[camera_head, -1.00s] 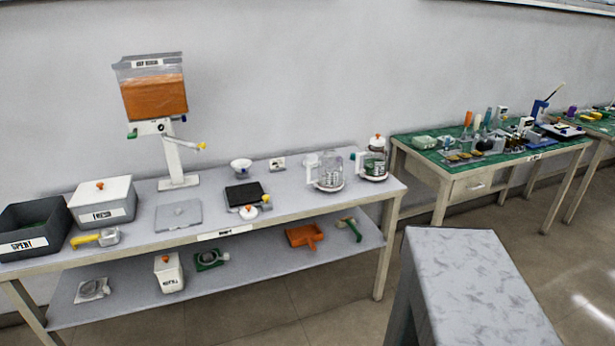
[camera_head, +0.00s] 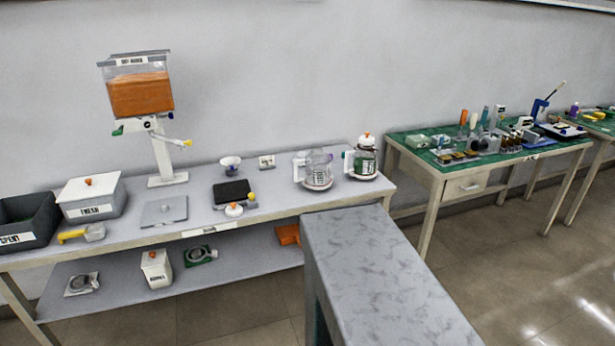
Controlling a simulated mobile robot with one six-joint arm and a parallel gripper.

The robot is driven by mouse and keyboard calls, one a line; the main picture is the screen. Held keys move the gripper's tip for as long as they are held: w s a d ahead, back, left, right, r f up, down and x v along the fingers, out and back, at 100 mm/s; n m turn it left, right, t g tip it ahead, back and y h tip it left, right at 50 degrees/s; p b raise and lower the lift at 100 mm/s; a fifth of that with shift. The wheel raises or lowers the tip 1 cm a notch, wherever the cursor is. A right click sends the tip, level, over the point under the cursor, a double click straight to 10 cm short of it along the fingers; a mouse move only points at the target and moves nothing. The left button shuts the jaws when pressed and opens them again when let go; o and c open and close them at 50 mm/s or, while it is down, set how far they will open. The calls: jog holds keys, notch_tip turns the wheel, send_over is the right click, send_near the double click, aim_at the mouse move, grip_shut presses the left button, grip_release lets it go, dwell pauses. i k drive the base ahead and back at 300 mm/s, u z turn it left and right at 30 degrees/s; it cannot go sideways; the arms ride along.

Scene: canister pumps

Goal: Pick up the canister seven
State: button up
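I cannot pick out a canister marked seven; most labels are too small to read. At the right end of the left table stand two clear jug-like containers with white handles. One is the open-topped glass jug (camera_head: 317,168); the other is the jar with a white lid and orange knob (camera_head: 365,158). A clear hopper with orange contents (camera_head: 140,93) stands on a white post at the table's back left. My gripper is not in view.
A marbled grey-topped stand (camera_head: 385,280) is close in front and hides part of the left table (camera_head: 275,208) and its lower shelf. A green-topped bench (camera_head: 420,150) with tools stands at the right. Floor (camera_head: 525,240) is clear in front of that bench.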

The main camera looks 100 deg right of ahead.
aim_at(317, 163)
jog(key=u, duration=0.2)
jog(key=k, duration=2.8)
jog(key=z, duration=1.1)
